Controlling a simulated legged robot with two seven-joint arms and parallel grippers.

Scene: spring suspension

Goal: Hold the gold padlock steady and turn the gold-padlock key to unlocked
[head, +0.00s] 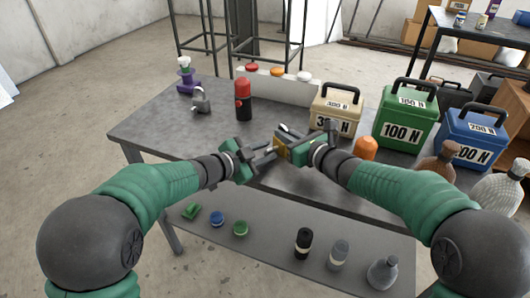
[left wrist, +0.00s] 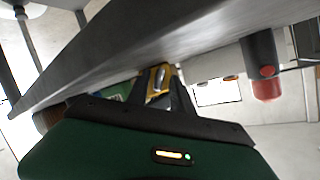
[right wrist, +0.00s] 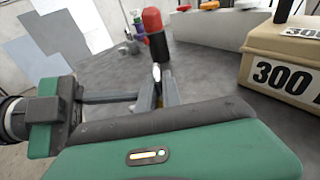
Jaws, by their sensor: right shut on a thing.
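The gold padlock (head: 281,148) is held above the near edge of the table by my right gripper (head: 279,145), which is shut on it. In the right wrist view a pale, shiny piece, possibly the shackle, shows between the fingers (right wrist: 157,85). My left gripper (head: 268,154) is close to the padlock, pointing at it from the left. In the left wrist view the padlock's gold face (left wrist: 157,77) with a dark slot shows between and beyond the left fingers (left wrist: 158,86), which look apart. I cannot make out the key, or whether the left fingers touch anything.
On the table (head: 165,130) stand a grey padlock (head: 202,105), a red-black cylinder (head: 243,104), and beige (head: 337,103), green (head: 404,112) and blue (head: 470,131) weights. An orange object (head: 365,148) is near my right forearm. A lower shelf (head: 270,230) holds several small items. The table's left middle is clear.

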